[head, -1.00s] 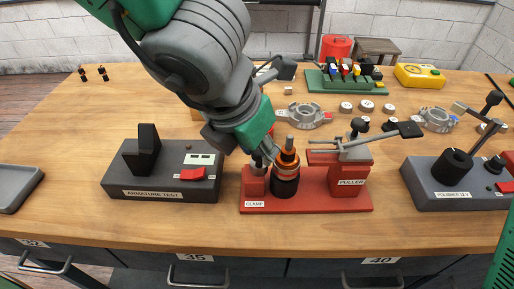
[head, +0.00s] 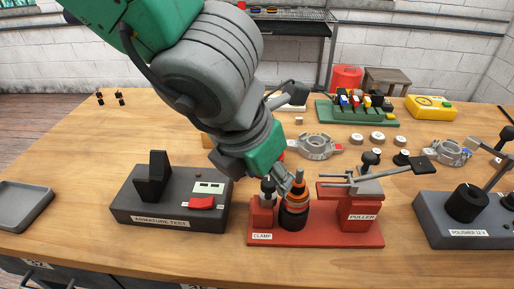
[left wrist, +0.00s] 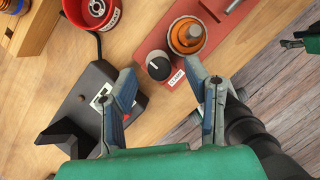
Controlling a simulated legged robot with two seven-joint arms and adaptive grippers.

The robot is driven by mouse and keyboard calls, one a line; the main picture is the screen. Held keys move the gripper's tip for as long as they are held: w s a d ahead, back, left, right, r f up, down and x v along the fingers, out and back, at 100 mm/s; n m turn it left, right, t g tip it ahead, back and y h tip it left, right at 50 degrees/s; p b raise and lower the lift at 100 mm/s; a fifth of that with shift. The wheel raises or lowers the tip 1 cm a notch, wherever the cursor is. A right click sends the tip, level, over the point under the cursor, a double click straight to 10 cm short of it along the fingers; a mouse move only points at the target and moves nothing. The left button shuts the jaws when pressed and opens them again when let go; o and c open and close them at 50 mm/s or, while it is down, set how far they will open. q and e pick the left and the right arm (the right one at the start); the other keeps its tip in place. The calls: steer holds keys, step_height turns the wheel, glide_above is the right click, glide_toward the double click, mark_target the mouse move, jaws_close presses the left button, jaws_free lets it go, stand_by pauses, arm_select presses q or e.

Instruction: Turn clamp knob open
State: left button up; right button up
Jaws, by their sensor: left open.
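The clamp knob, black on top with a white line, shows in the left wrist view (left wrist: 158,66) on the red base's CLAMP end. In the head view the knob (head: 267,186) is partly covered by my left gripper (head: 278,182). In the left wrist view my left gripper (left wrist: 168,88) is open, with its two fingers apart and the knob seen between and just beyond the tips. I cannot tell whether a finger touches it. The red clamp and puller base (head: 318,237) carries the orange and black rotor (head: 295,200) right beside the knob.
The armature tester (head: 168,206) stands close left of the base. The puller arm (head: 380,172) reaches over the base's right end. Bare wood lies along the front edge.

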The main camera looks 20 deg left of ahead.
arm_select(q)
steer(key=v, duration=1)
steer(key=shift+a+r, duration=0.15)
